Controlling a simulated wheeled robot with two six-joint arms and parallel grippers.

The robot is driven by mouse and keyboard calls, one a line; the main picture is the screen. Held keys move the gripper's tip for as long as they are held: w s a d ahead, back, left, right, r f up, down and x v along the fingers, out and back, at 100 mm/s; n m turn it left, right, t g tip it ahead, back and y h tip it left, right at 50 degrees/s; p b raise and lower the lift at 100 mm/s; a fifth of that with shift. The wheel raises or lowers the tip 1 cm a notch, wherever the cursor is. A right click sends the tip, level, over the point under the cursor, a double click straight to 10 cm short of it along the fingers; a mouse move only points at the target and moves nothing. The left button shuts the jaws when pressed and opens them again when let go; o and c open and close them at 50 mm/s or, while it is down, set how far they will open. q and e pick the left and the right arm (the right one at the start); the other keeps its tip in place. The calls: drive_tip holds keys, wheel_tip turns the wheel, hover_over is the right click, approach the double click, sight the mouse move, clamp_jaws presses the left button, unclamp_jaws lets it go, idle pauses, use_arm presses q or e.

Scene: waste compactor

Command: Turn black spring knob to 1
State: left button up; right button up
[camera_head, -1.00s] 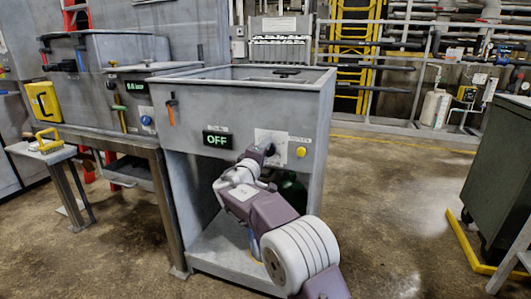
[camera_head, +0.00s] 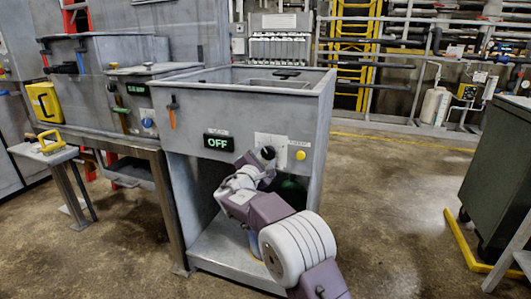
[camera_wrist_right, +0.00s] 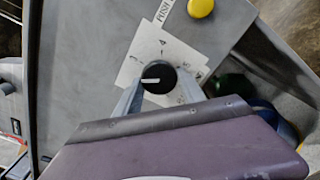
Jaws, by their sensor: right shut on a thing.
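The black knob (camera_head: 268,153) sits on a white dial plate on the front of the grey cabinet. In the right wrist view the knob (camera_wrist_right: 158,77) shows a white pointer mark aimed to the left, with numbers printed around it on the plate (camera_wrist_right: 150,50). My right gripper (camera_wrist_right: 160,92) is shut on the knob, one finger on each side of it. In the head view my right gripper (camera_head: 262,163) reaches the knob from below. Part of the plate is hidden by the fingers and wrist. My left gripper is not in view.
A yellow button (camera_head: 301,155) is right of the knob, and a green "OFF" display (camera_head: 218,142) is left of it. An orange-handled lever (camera_head: 172,112) is farther left. A dark green bin (camera_head: 500,165) stands at the right, with open floor between.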

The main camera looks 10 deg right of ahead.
drive_tip(key=n+p, duration=0.2)
drive_tip(key=n, duration=0.2)
drive_tip(key=n+p, duration=0.3)
drive_tip(key=shift+s+d+n, duration=0.1)
drive_tip(key=shift+n, duration=0.2)
drive_tip(key=n+p, duration=0.9)
drive_tip(key=shift+s+d, duration=0.1)
drive_tip(key=shift+d, duration=0.1)
drive_tip(key=shift+f+n+p, duration=0.1)
drive_tip(key=shift+n+p, duration=1.9)
drive_tip(key=shift+p, duration=0.1)
drive_tip(key=o, duration=1.3)
